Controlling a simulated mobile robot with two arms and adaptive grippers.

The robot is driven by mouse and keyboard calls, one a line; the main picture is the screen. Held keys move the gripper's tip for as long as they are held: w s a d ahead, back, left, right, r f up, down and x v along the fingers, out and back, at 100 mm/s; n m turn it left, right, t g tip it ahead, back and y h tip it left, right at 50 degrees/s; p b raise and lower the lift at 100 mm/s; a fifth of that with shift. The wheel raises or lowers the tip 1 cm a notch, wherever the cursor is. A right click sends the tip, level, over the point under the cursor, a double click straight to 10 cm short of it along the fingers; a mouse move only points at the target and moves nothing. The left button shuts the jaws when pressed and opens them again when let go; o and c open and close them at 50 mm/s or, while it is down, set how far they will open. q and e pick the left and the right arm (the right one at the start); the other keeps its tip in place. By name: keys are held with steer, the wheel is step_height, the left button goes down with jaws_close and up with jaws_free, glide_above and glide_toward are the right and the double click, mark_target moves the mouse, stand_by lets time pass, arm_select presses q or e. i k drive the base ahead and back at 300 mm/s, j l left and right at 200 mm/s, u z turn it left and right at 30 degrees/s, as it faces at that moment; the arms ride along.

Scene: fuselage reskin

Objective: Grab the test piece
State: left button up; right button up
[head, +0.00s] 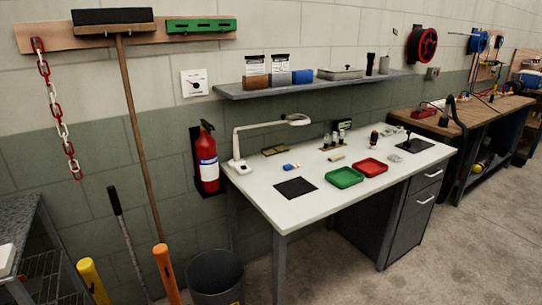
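A white workbench (265,205) stands in the middle of the head view. Several small items lie on it, and I cannot tell for sure which is the test piece. A small blue and white item (291,167) lies near the left rear. A small pale yellowish piece (336,157) lies behind the green tray (344,178). A red tray (371,168) sits beside the green one. A dark square mat (295,187) lies at the front left, and another dark mat (416,146) lies at the right. Neither of my grippers is in view.
A white bench lamp (240,142) stands at the bench's left end, below a wall shelf (300,87). A fire extinguisher (207,160), a dark bin (215,272), and yellow (92,280) and orange (165,272) upright objects are at the left. Floor is open at the front right.

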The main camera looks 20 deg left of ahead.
mark_target(340, 156)
steer(key=i+u, duration=0.1)
steer(key=u, duration=0.8)
steer(key=i+l+u, duration=0.4)
steer(key=l, duration=0.25)
steer(key=l+u, duration=0.2)
steer(key=l, duration=0.15)
steer(key=i+l+u, duration=0.2)
steer(key=l, duration=0.2)
steer(key=l+u, duration=0.2)
steer(key=l, duration=0.15)
